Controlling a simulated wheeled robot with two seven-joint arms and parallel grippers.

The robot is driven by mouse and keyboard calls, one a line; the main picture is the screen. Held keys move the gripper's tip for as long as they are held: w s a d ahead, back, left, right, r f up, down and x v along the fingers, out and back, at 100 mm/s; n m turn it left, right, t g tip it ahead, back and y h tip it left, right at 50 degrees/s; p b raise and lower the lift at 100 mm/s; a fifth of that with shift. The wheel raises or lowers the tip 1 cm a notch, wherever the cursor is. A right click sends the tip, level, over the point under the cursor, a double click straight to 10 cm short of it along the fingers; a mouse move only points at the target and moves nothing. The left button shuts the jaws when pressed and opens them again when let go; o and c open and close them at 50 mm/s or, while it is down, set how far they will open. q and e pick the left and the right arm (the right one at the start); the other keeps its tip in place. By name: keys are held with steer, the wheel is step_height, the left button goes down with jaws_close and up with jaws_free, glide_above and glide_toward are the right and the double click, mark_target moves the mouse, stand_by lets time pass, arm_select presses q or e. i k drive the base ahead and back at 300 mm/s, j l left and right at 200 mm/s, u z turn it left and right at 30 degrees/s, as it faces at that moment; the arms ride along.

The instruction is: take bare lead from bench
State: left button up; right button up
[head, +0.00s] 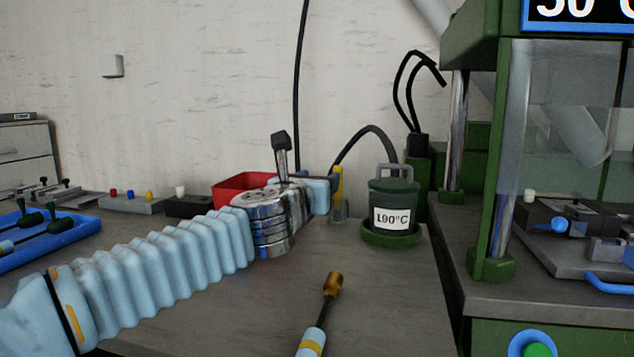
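A lead with a bare brass tip (333,283), a dark shaft and a light blue body with a yellow band (312,342) is at the lower middle, over the grey bench. Its lower end runs out of the picture. My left arm comes in from the left, and my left gripper (325,192) is beyond and above the lead, near the back of the bench, apart from it. Its fingers are partly hidden behind the wrist, so their opening is unclear. My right gripper is not in view.
A dark green pot (393,200) labelled 190°C stands right of my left gripper. A red bin (243,188) is behind the wrist. A blue tray (60,237) with green-ended leads is at left. A green press (492,190) stands at right. The front bench is clear around the lead.

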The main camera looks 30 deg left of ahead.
mark_target(312, 343)
steer(key=k+l, duration=0.15)
steer(key=k, duration=0.35)
steer(key=k+l, duration=0.1)
steer(key=k, duration=0.4)
steer(key=k+l, duration=0.15)
steer(key=k, duration=0.35)
